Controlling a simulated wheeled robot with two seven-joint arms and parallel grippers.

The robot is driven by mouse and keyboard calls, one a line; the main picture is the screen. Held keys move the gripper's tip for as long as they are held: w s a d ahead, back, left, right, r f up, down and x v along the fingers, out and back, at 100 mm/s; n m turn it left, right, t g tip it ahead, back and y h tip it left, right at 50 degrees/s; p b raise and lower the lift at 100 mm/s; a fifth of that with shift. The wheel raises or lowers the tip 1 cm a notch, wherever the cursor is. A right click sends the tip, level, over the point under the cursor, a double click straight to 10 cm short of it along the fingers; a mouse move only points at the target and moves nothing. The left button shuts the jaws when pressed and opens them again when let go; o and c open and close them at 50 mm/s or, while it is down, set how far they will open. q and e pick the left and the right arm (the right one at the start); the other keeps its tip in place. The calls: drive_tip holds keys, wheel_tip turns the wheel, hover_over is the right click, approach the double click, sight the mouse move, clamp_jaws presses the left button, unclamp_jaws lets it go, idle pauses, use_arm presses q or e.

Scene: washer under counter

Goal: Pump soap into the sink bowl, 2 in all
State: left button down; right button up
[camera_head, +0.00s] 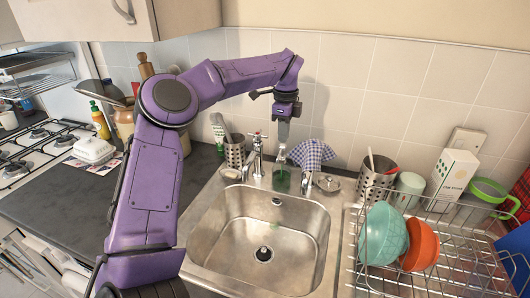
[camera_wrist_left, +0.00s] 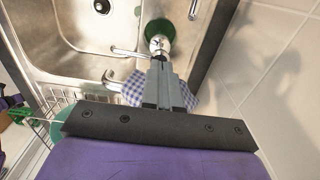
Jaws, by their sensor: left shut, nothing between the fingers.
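The soap dispenser (camera_head: 281,181), a bottle with green soap, stands on the sink's back ledge, right of the tap (camera_head: 257,157). In the left wrist view the green dispenser (camera_wrist_left: 157,27) and its metal pump head (camera_wrist_left: 159,44) lie just beyond my fingertips. My left gripper (camera_head: 283,143) points down over the dispenser, shut with nothing between its fingers. Its fingertips are at or just above the pump head; I cannot tell whether they touch. The steel sink bowl (camera_head: 225,243) lies in front, with a round drain at its bottom. My right gripper is not in view.
A checked cloth (camera_head: 311,153) is just right of the dispenser. Steel utensil pots (camera_head: 235,152) stand on both sides. A wire dish rack (camera_head: 455,270) with a teal bowl (camera_head: 383,234) and an orange bowl (camera_head: 421,246) fills the right. The tiled wall is close behind.

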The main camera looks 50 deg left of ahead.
sight(283, 145)
use_arm(q)
drive_tip(key=shift+f, duration=0.1)
idle(0.5)
drive_tip(key=shift+f+b, duration=1.4)
drive_tip(key=shift+b, duration=0.15)
drive_tip(key=shift+r, duration=0.1)
drive_tip(key=shift+r+p, duration=1.05)
drive_tip(key=shift+r, duration=0.35)
wheel_tip(283, 145, up, 6)
drive_tip(key=p, duration=0.4)
